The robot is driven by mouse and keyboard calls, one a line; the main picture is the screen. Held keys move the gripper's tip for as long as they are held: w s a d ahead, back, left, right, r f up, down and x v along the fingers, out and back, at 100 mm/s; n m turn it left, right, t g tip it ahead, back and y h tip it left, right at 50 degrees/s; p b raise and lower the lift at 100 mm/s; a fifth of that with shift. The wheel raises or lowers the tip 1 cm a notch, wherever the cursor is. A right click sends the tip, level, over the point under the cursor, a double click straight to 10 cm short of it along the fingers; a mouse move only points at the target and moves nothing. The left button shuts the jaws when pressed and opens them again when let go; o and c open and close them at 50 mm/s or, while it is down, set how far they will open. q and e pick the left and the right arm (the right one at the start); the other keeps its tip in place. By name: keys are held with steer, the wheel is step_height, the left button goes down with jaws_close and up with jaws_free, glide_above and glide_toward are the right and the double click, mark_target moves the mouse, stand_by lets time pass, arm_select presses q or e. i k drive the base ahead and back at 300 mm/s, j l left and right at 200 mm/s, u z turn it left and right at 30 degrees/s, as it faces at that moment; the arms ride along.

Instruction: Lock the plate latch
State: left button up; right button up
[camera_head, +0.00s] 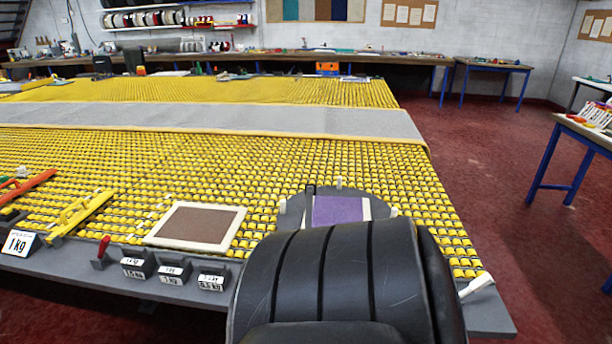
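A round grey plate (293,214) lies at the near right of the roller table, partly hidden. A purple piece (338,209) with pale strips at its sides rests on it. A thin dark upright post (310,205) stands at the plate's left part. I cannot tell whether this post is the latch, or whether any latch is locked. A large black ribbed shape in the foreground hides the near part of the plate. Neither of my grippers shows in this view.
The table of yellow rollers (240,165) carries a long grey strip (210,118). Along its near edge are a framed brown pad (195,226), several dark labelled weights (138,265), a red-handled tool (103,248) and a yellow-handled tool (80,212).

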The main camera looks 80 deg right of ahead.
mark_target(477, 285)
steer(key=l+z, duration=0.15)
steer(key=z, duration=1.4)
